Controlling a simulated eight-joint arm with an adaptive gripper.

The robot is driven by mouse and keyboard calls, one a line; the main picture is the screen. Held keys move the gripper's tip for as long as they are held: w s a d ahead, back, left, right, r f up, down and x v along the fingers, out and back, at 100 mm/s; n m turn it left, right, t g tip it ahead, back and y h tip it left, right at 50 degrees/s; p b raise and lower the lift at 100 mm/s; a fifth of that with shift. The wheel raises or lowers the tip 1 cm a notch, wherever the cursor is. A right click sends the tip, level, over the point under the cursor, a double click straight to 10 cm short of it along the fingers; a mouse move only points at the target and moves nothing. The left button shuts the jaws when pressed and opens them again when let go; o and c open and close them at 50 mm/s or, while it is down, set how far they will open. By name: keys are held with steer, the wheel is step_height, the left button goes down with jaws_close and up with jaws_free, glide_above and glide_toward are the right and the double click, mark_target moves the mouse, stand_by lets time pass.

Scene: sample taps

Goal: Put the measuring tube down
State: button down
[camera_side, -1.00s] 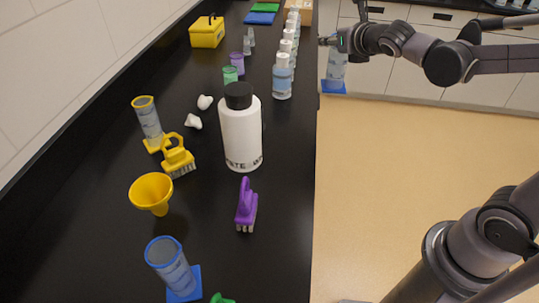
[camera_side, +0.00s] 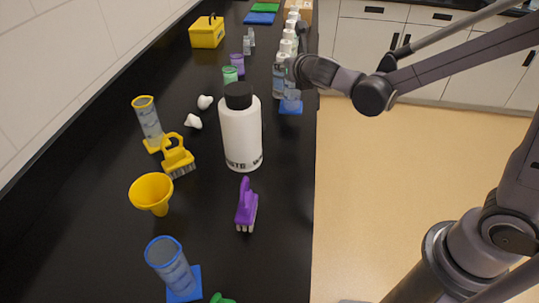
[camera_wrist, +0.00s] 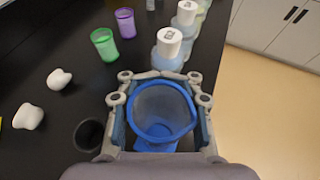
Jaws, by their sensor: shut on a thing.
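The measuring tube (camera_side: 291,100) is clear with a blue rim and a blue foot. My gripper (camera_side: 291,72) is shut on it at the right edge of the black bench, beside the row of bottles. In the wrist view, my gripper (camera_wrist: 160,98) has its fingers on both sides of the tube (camera_wrist: 162,112), and I look down into its open blue rim. The tube looks upright. I cannot tell whether its foot touches the bench.
White-capped bottles (camera_side: 280,80) stand close behind the tube. A large white bottle (camera_side: 241,135) stands to its left, with green (camera_side: 230,75) and purple (camera_side: 237,63) cups beyond. Another blue measuring tube (camera_side: 170,266) stands at the front. Bare bench lies right of the purple brush (camera_side: 246,205).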

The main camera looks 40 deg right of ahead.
steer(key=shift+f, duration=2.05)
steer(key=shift+f, duration=0.1)
steer(key=c, duration=0.9)
jaws_free()
steer(key=shift+o, duration=0.2)
